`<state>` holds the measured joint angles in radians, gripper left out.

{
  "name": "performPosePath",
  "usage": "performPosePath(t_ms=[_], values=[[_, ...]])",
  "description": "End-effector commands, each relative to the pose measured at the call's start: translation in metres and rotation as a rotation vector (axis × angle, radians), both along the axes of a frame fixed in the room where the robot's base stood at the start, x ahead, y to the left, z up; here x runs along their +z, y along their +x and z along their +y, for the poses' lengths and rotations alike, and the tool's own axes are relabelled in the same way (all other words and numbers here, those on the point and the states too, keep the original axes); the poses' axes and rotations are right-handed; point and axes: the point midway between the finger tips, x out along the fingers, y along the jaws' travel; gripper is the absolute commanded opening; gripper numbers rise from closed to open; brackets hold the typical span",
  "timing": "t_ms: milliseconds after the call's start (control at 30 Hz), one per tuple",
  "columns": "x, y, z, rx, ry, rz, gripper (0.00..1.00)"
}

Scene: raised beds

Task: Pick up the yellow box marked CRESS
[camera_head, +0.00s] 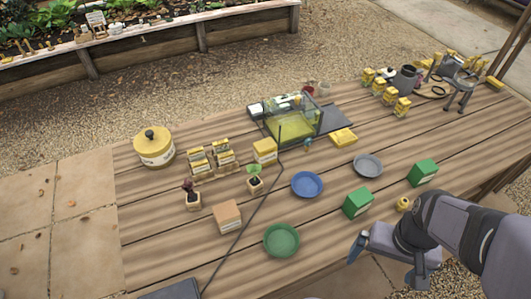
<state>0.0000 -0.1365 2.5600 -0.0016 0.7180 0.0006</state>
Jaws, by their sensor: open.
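Several yellow boxes stand on the wooden table, and their lettering is too small to read, so I cannot tell which one is marked CRESS. One yellow box with a pale label (265,150) stands near the middle, in front of the clear case. A flat yellow box (343,137) lies to the right of the case. More small yellow boxes (390,96) stand in a group at the back right. My gripper (385,272) is at the table's front edge, lower right, open and empty, apart from all of the boxes.
Seed packet racks (211,156), a yellow tin (154,147), a potted seedling (254,180) and an orange-brown box (228,216) stand left. Green boxes (358,203), a blue plate (307,184), a grey plate (368,165) and a green plate (281,240) lie between my gripper and the middle. A dark cable crosses the table.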

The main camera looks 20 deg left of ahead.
Motion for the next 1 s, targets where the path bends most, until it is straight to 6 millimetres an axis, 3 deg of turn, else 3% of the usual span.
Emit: performPosePath(t_ms=[33,100,467,867,1000], values=[[0.0,0.0,0.0,0.0,0.0,0.0,0.88],[0.0,0.0,0.0,0.0,0.0,0.0,0.77],[0.003,0.0,0.0,0.0,0.0,-0.001,0.77],[0.054,0.001,0.0,0.0,0.0,-0.007,0.77],[0.044,0.033,0.002,0.038,-0.027,-0.081,0.77]])
